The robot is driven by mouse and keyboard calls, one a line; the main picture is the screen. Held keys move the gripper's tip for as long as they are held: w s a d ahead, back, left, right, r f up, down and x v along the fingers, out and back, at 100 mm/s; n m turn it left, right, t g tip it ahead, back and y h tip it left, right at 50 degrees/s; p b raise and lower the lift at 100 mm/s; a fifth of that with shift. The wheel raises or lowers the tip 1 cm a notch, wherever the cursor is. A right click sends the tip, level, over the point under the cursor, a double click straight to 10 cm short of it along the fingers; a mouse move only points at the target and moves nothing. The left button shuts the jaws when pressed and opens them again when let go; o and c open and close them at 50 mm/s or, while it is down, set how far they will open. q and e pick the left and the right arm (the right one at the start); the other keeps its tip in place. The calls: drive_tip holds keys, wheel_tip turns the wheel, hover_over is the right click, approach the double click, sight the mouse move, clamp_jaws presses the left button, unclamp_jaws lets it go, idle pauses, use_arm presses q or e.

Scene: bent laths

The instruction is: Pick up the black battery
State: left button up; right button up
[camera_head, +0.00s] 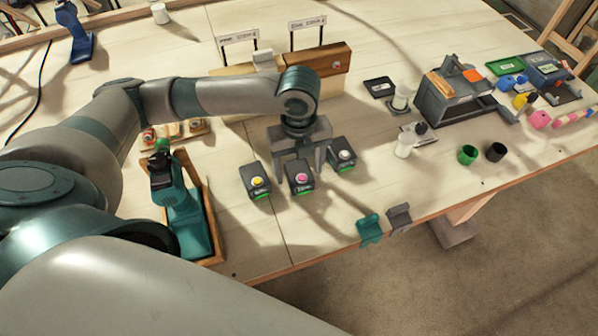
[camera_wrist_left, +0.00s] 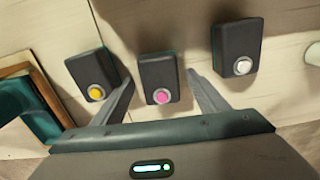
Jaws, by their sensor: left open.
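Three black battery-like blocks stand in a row on the table, each with a coloured round knob. They are the yellow-knobbed block (camera_head: 257,181), the pink-knobbed block (camera_head: 300,177) and the white-knobbed block (camera_head: 342,156). All three also show in the left wrist view: yellow (camera_wrist_left: 91,71), pink (camera_wrist_left: 159,72) and white (camera_wrist_left: 238,45). My left gripper (camera_head: 298,157) is open and points down at the pink-knobbed block. In the left wrist view its fingers (camera_wrist_left: 160,82) lie either side of that block, with gaps visible. I cannot tell the fingertip height. My right gripper is not in view.
A wooden block with signs (camera_head: 322,68) stands behind. Cups (camera_head: 495,152) and a dark box (camera_head: 452,103) are at right. Teal and grey brackets (camera_head: 370,230) sit at the front edge.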

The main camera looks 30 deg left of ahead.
sight(302, 172)
use_arm(q)
drive_tip(key=shift+f, duration=0.25)
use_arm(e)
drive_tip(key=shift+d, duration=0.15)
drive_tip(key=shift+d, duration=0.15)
use_arm(q)
drive_tip(key=c, duration=1.4)
drive_tip(key=shift+r, duration=0.1)
drive_tip(key=shift+w+r, duration=0.1)
drive_tip(key=shift+r, duration=0.35)
drive_tip(key=r, duration=0.1)
drive_tip(key=r+b, duration=0.1)
drive_tip(key=r, duration=0.1)
drive_tip(key=shift+d+r+b, duration=0.15)
drive_tip(key=shift+d+b, duration=0.15)
drive_tip(key=shift+d, duration=0.1)
drive_tip(key=d+r, duration=0.2)
drive_tip(key=d, duration=0.1)
drive_tip(key=s+d+r+b, duration=0.1)
drive_tip(key=d+r, duration=0.1)
drive_tip(key=d, duration=0.2)
drive_tip(key=s+d+r+b, duration=0.1)
drive_tip(key=d+r, duration=0.1)
drive_tip(key=d, duration=0.1)
drive_tip(key=shift+s+d+r, duration=0.2)
drive_tip(key=shift+d+r, duration=0.15)
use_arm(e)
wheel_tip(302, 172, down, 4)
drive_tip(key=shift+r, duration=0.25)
